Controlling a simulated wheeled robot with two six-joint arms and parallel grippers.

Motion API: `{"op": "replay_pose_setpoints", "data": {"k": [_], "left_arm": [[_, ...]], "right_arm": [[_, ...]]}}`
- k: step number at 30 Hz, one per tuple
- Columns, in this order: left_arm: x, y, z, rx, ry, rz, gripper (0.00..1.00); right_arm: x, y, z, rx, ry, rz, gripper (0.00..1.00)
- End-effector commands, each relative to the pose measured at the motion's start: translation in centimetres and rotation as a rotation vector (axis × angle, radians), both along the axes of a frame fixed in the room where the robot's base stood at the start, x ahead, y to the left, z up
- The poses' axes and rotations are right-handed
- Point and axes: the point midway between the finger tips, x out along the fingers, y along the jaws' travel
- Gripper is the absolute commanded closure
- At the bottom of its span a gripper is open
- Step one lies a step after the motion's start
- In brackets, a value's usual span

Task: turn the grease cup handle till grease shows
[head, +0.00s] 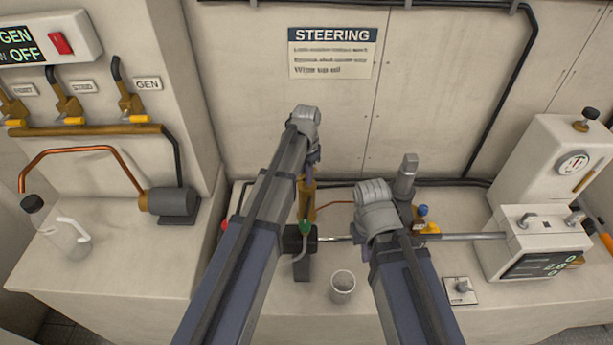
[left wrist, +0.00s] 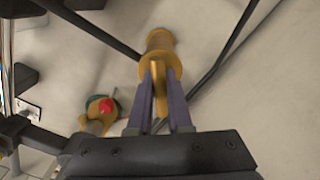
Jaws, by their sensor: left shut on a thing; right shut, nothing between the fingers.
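The brass grease cup (head: 306,197) stands upright on the bench below the steering sign, partly hidden by my left arm. It also shows in the left wrist view (left wrist: 159,46). My left gripper (head: 313,158) is over its top. In the left wrist view, the purple fingers of my left gripper (left wrist: 160,85) are shut on the brass handle between them. My right gripper (head: 378,205) is to the right of the cup, shut and empty; its fingers are largely hidden behind the wrist. I cannot make out any grease.
A clear cup (head: 342,287) stands in front. A metal rod (head: 460,236) runs right to a white box with a display (head: 535,250). A grey upright cylinder (head: 405,178) stands behind my right wrist. A bottle (head: 62,235) and motor (head: 170,203) are left.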

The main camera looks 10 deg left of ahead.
Motion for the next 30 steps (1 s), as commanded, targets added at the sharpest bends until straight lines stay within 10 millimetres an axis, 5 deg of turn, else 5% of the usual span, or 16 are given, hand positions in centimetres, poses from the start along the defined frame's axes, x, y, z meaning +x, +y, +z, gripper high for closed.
{"op": "replay_pose_setpoints", "data": {"k": [9,10,17,30], "left_arm": [[0.07,-0.03,0.01,-0.001,-0.002,0.000,1.00],[0.07,-0.03,0.01,-0.001,-0.002,0.000,0.82],[0.04,-0.02,0.01,-0.001,-0.001,0.000,0.56],[0.02,-0.01,0.70,0.000,0.000,0.000,0.55]], "right_arm": [[0.00,0.00,0.01,0.000,0.000,0.000,1.00],[0.00,0.00,0.01,0.000,0.000,0.000,1.00],[0.00,0.00,0.01,0.000,0.000,0.000,1.00],[0.00,0.00,0.70,0.000,0.000,0.000,1.00]]}}
